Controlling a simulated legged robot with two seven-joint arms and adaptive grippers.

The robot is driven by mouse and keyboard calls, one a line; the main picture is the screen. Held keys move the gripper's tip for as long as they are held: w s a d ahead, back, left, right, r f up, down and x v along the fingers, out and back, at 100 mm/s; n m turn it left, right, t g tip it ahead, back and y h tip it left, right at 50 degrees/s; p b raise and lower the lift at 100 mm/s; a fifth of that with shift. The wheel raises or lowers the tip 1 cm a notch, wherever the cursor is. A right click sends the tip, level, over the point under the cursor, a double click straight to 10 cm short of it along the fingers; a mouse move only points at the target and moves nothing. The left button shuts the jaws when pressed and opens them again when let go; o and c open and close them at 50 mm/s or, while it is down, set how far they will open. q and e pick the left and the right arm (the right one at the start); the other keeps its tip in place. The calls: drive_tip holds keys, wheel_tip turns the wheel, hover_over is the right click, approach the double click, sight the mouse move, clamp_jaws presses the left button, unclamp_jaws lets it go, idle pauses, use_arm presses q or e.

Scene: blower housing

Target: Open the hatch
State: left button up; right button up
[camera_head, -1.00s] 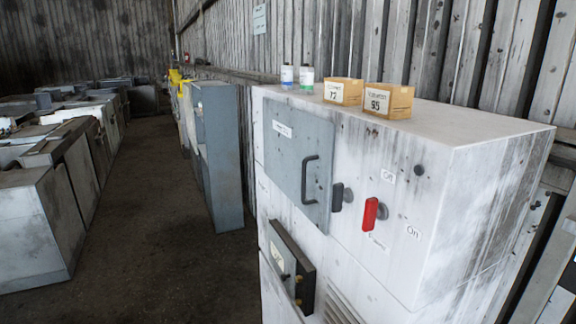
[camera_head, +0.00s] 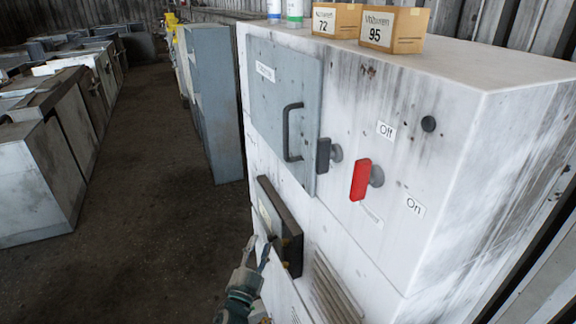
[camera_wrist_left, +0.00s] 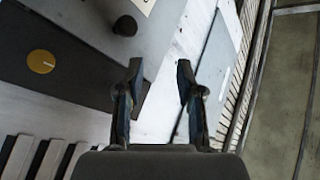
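The hatch (camera_head: 265,100) is a grey-blue panel on the upper front of the white blower housing (camera_head: 430,150). It looks shut, flush with the front. Its dark U-shaped handle (camera_head: 290,132) stands on the right part of the panel. A dark latch lever (camera_head: 323,155) sits at the hatch's right edge. My left gripper (camera_head: 258,245) is low in the head view, below the hatch and near the dark control box. Its fingers are apart and empty, as the left wrist view (camera_wrist_left: 159,78) also shows. My right gripper is not in view.
A red lever (camera_head: 360,180) sits right of the latch, between Off and On labels. The dark control box (camera_head: 280,225) juts out below the hatch. Cardboard boxes (camera_head: 395,30) and bottles stand on top. A grey cabinet (camera_head: 212,100) stands left; the floor (camera_head: 150,170) is clear.

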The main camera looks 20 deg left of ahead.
use_arm(q)
drive_tip(key=s+d+r+m+g+h, duration=0.3)
drive_tip(key=r+m+h, duration=0.6)
drive_tip(key=r+m, duration=0.15)
drive_tip(key=s+d+r+m+g+h, duration=0.3)
drive_tip(key=r+m+h, duration=0.55)
drive_tip(key=m, duration=0.35)
drive_tip(key=s+d+r+m+g+h, duration=0.35)
drive_tip(key=r+m+h, duration=0.45)
drive_tip(key=r+m, duration=0.35)
drive_tip(key=s+a+r+m+t+y, duration=0.1)
drive_tip(key=s+a+r+t+y, duration=0.15)
drive_tip(key=a+y, duration=0.3)
drive_tip(key=s+a+r+m+t+y, duration=0.1)
drive_tip(key=a+r+y, duration=0.2)
drive_tip(key=a+y, duration=0.3)
drive_tip(key=y+p, duration=0.2)
drive_tip(key=p, duration=0.3)
hover_over(285, 159)
drive_tip(key=shift+w+a+f+n+t, duration=0.15)
drive_tip(key=shift+w+f+n+t, duration=0.15)
drive_tip(key=shift+w, duration=0.1)
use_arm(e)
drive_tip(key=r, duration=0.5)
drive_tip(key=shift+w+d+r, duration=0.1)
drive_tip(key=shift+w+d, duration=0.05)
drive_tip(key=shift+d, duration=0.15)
